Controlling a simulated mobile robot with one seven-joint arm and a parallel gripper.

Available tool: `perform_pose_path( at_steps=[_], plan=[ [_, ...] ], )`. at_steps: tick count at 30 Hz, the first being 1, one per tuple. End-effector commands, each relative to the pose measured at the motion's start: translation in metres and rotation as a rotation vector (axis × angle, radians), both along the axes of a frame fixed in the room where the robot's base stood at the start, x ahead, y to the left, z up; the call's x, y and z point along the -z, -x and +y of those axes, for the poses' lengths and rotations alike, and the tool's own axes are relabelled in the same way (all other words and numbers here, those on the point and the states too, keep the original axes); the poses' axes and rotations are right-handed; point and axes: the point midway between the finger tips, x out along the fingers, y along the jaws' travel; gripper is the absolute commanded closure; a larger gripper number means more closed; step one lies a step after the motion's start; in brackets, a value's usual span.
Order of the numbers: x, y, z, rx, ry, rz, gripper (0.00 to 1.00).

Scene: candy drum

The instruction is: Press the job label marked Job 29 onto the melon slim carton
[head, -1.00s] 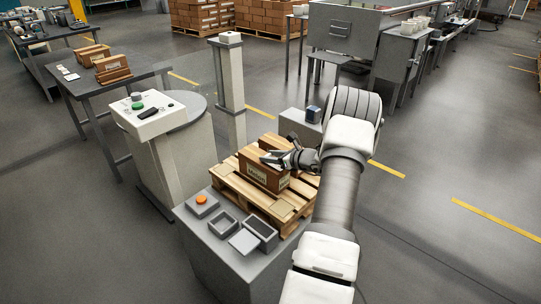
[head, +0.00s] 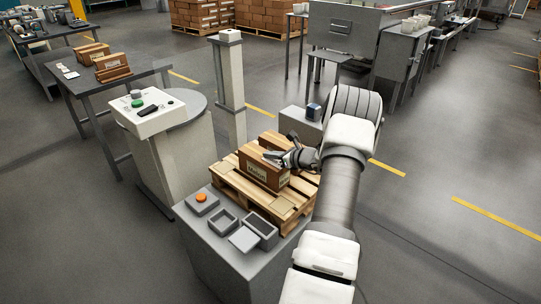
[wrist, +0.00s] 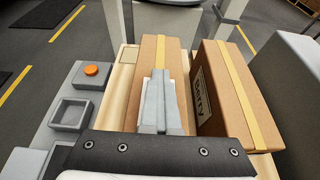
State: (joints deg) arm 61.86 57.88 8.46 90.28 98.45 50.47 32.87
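The melon carton (head: 264,174) is a brown box with a "Melon" label on its side, standing on a wooden pallet (head: 245,193). In the wrist view it is the middle carton (wrist: 158,50), with yellow tape along its top. My gripper (wrist: 160,82) is over that top, its two grey fingers together; it also shows in the head view (head: 270,157). A white label (wrist: 179,120) shows partly beneath and beside the fingers, at the carton top. The fingers hide much of it, and no job number is readable. I cannot tell whether it is gripped or just under the fingers.
A carton marked "Berry" (wrist: 227,90) stands close on the right in the wrist view. Left are an orange button (wrist: 91,71) and a grey open tray (wrist: 71,114). A white console (head: 150,112) and post (head: 230,90) stand behind the pallet.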

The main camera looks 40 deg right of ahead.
Motion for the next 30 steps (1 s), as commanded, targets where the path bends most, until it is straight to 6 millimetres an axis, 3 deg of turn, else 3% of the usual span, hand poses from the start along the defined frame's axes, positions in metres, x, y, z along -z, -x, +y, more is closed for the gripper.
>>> perform_pose_path(
  at_steps=[2, 7, 23, 26, 30],
  plan=[
    [0.005, 0.002, 0.001, 0.001, -0.003, 0.009, 0.99],
    [0.006, 0.002, 0.001, 0.001, -0.004, 0.011, 0.69],
    [0.004, 0.003, 0.002, 0.0, -0.005, 0.016, 0.68],
    [-0.005, 0.003, 0.002, 0.0, -0.005, 0.015, 0.68],
    [-0.034, 0.002, 0.001, 0.0, -0.001, 0.01, 0.68]
  ],
)
